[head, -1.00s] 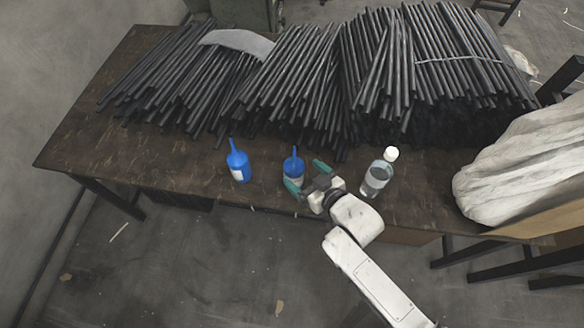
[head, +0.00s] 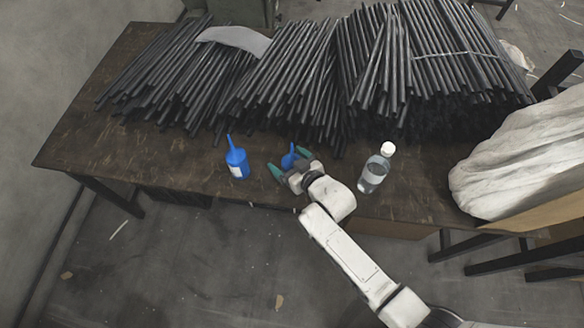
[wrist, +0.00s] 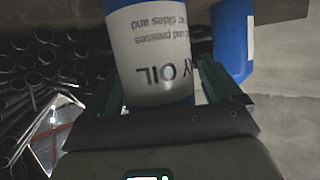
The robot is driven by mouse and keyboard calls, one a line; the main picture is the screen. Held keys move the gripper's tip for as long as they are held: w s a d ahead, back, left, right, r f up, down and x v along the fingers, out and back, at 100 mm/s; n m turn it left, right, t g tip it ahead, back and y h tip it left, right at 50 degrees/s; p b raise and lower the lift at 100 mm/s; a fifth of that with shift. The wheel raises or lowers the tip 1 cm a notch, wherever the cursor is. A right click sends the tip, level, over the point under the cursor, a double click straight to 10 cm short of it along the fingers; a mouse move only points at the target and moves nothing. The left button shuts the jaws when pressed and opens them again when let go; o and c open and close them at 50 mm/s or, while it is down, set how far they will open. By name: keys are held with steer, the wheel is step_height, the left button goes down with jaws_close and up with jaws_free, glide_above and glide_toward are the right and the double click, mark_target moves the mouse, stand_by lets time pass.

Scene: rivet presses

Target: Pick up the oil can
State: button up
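The oil can (wrist: 155,50) is a blue bottle with a white label reading "OIL", upside down in the wrist view. In the head view the blue can (head: 289,158) stands on the table with its spout up, its lower part hidden by my gripper. My gripper (head: 290,164) has its green fingers on either side of this can. The fingers are spread, and a narrow gap shows between the can and the right finger in the wrist view. The can's contact with the left finger is unclear.
A second blue bottle (head: 237,162) stands to the left. A clear bottle with white cap (head: 374,172) stands to the right. Bundles of dark rods (head: 290,80) fill the back of the table (head: 130,150). A pale sack (head: 520,160) lies at the right.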

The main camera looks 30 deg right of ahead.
steer(key=c, duration=1.2)
